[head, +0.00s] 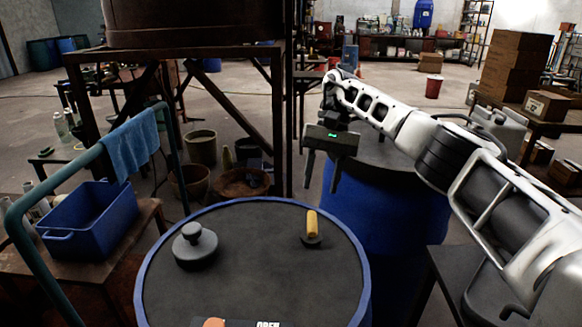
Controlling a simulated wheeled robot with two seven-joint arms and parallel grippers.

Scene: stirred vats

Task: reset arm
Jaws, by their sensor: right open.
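My right arm comes in from the right, bent at the elbow. Its gripper (322,184) points down, open and empty, with its two dark fingers apart. It hangs above and behind the far right rim of the nearest round vat top (262,262), in front of a blue barrel (385,212). The gripper looks apart from both. My left gripper is not in view.
A teal rail (90,160) with a blue towel (132,143) stands at the left, near a blue bin (90,221) on a bench. A dark metal frame (277,120) rises behind the vat. Cardboard boxes (512,65) stand at the right. The vat top's middle is clear.

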